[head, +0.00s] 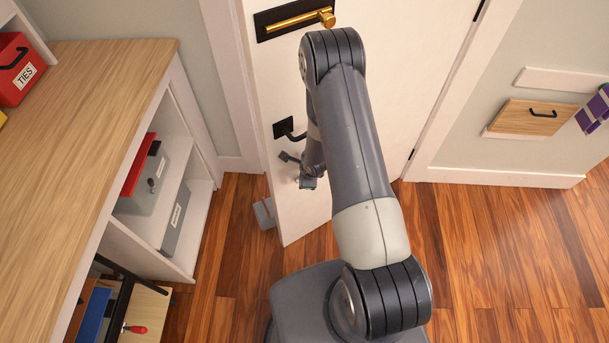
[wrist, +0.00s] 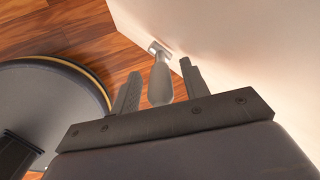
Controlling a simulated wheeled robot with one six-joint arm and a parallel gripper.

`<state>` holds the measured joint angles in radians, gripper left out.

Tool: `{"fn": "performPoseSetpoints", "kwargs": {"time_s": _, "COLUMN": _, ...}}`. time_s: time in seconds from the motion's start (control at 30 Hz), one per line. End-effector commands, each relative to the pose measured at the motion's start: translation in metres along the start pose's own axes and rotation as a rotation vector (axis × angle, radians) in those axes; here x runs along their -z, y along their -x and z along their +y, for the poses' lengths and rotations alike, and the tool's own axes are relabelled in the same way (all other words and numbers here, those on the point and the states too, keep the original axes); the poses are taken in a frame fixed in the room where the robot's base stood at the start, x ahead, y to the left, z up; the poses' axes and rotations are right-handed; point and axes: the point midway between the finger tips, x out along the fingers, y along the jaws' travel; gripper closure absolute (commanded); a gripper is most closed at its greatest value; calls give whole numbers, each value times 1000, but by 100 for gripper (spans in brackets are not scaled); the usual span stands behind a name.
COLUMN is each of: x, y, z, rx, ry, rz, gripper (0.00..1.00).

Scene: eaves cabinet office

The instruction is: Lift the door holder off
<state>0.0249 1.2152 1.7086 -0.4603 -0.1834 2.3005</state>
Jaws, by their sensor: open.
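The pale door (head: 345,120) stands ajar, with a brass handle (head: 300,19) on a black plate. Lower on its face a black square plate (head: 283,129) carries a curved dark lever. A light grey block (head: 264,213) sits at floor level by the door's free edge. My gripper (head: 298,170) is close to the door face, partly hidden by my arm. In the wrist view my gripper (wrist: 160,82) is open, one finger on each side of a grey tapered piece (wrist: 160,80), apparently the door holder, fixed at a small mount near the door. I cannot tell whether the fingers touch it.
A wooden-topped cabinet (head: 90,110) with open shelves stands at left, holding a red TIES box (head: 17,70). The wooden floor (head: 500,250) at right is clear.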

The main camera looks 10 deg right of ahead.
Motion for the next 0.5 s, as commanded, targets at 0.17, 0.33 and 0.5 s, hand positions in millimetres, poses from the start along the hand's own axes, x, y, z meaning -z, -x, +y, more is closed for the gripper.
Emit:
{"fn": "performPoseSetpoints", "kwargs": {"time_s": 0.17, "x": 0, "y": 5, "z": -1, "rx": 2, "ry": 0, "rz": -1, "gripper": 57}}
{"fn": "performPoseSetpoints", "kwargs": {"time_s": 0.33, "x": 0, "y": 26, "z": -2, "rx": 3, "ry": 1, "rz": -1, "gripper": 57}}
{"fn": "performPoseSetpoints", "kwargs": {"time_s": 0.5, "x": 0, "y": 60, "z": -2, "rx": 3, "ry": 0, "rz": -1, "gripper": 57}}
